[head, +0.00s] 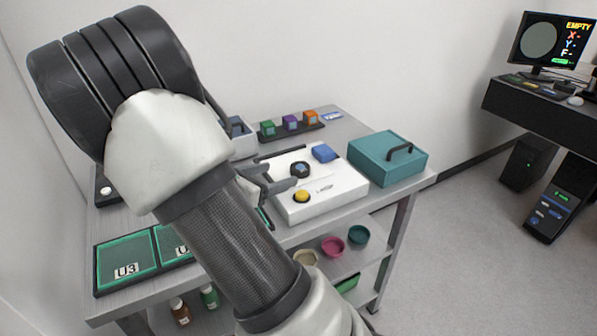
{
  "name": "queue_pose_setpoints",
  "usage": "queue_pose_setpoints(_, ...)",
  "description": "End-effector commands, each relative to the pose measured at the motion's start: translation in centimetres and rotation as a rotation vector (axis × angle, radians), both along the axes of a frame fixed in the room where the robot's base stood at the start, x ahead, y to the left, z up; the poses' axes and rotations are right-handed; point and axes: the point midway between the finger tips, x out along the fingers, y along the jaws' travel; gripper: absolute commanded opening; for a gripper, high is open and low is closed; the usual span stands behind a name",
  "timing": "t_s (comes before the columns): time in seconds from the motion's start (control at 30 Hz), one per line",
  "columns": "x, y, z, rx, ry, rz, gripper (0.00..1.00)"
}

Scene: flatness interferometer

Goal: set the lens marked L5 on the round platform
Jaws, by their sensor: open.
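No lens marked L5 can be made out; my arm covers much of the table's left and middle. A white instrument (335,196) sits on the table, with a small dark blue-grey round piece (300,169) on top. This may be the round platform, but I cannot tell for sure. A yellow button (302,196) and a blue block (324,152) are also on the instrument. My gripper (284,180) is open over the instrument's left side, just left of the round piece. Nothing shows between its fingers.
Green trays, one marked U3 (126,262), lie at the front left, partly behind my arm. A teal box (388,158) with a black handle stands right. A dark rack (292,130) holds coloured blocks behind. A monitor (551,42) reads EMPTY.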

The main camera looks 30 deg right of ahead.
Motion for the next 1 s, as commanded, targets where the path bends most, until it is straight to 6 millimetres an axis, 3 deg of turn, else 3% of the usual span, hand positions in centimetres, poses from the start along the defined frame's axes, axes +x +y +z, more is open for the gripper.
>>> queue_pose_setpoints(0.1,0.6,-2.0,-0.9,0.000,0.001,-0.004,0.65)
queue_pose_setpoints(0.47,1.4,-4.3,-1.6,0.001,0.000,-0.001,0.65)
queue_pose_setpoints(0.7,2.3,-7.6,-2.6,0.001,0.000,-0.003,0.65)
queue_pose_setpoints(1.0,2.6,-8.2,-2.7,0.001,-0.001,0.000,0.64)
